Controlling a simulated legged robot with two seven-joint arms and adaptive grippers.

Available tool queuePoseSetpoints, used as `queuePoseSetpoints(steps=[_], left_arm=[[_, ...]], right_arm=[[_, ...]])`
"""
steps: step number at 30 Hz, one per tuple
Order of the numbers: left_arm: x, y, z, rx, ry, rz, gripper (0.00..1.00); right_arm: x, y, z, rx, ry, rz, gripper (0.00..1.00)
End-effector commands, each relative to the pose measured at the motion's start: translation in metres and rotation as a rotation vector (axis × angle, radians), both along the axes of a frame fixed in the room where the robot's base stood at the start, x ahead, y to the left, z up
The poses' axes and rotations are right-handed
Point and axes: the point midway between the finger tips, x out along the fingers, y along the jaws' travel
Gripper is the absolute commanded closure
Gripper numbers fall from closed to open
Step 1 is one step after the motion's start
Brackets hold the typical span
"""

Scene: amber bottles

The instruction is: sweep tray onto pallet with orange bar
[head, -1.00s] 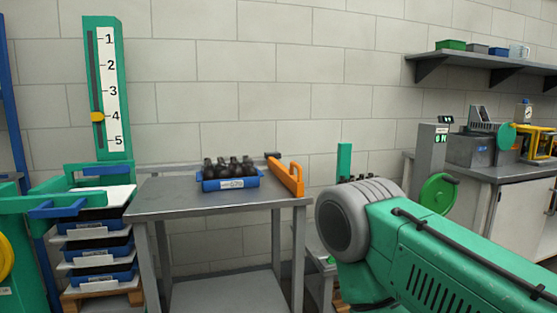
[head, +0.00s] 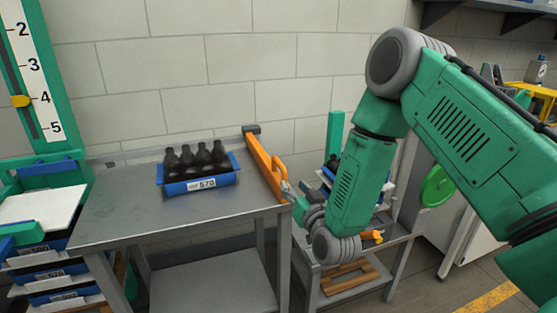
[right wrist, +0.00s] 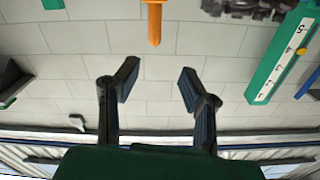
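A blue tray (head: 203,186) labelled 570 holds several dark bottles and stands on the grey table (head: 130,220). The orange bar (head: 265,165) lies along the table's right edge, right of the tray and apart from it, with a loop handle on its outer side. My right gripper (head: 288,190) is beside the bar's near end, partly hidden by its own wrist. In the right wrist view my right gripper (right wrist: 157,80) is open and empty, with the orange bar (right wrist: 154,22) beyond the fingertips. A wooden pallet (head: 347,279) shows low on the right stand. My left gripper is out of view.
At left stand a green column with a number scale (head: 32,80), a white plate (head: 40,207) and stacked blue trays (head: 65,299). Another blue tray with bottles (head: 326,180) is partly hidden behind my right arm. The tabletop before the tray is clear.

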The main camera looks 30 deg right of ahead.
Motion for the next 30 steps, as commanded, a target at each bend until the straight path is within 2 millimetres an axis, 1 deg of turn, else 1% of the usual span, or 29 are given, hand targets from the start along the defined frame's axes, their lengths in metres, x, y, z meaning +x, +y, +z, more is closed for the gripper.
queuePoseSetpoints(steps=[3, 9, 15, 18, 21, 24, 30], left_arm=[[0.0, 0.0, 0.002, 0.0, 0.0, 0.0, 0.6], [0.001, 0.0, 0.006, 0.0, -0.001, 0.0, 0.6], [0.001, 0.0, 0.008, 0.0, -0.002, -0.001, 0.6], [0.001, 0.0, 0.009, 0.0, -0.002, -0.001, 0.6], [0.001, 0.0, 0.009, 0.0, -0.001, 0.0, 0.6], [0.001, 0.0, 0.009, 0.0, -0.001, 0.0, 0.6], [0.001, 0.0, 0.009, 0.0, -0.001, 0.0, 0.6]], right_arm=[[0.022, -0.01, -0.002, 0.003, -0.001, -0.001, 0.64], [0.063, -0.022, -0.003, 0.003, 0.001, -0.002, 0.64], [0.099, -0.028, -0.003, 0.004, 0.002, 0.0, 0.64], [0.111, -0.029, -0.002, 0.002, 0.003, 0.0, 0.64], [0.118, -0.03, -0.002, 0.001, 0.004, 0.0, 0.64], [0.121, -0.031, -0.002, 0.001, 0.005, 0.001, 0.64], [0.122, -0.034, -0.003, 0.004, 0.004, 0.001, 0.64]])
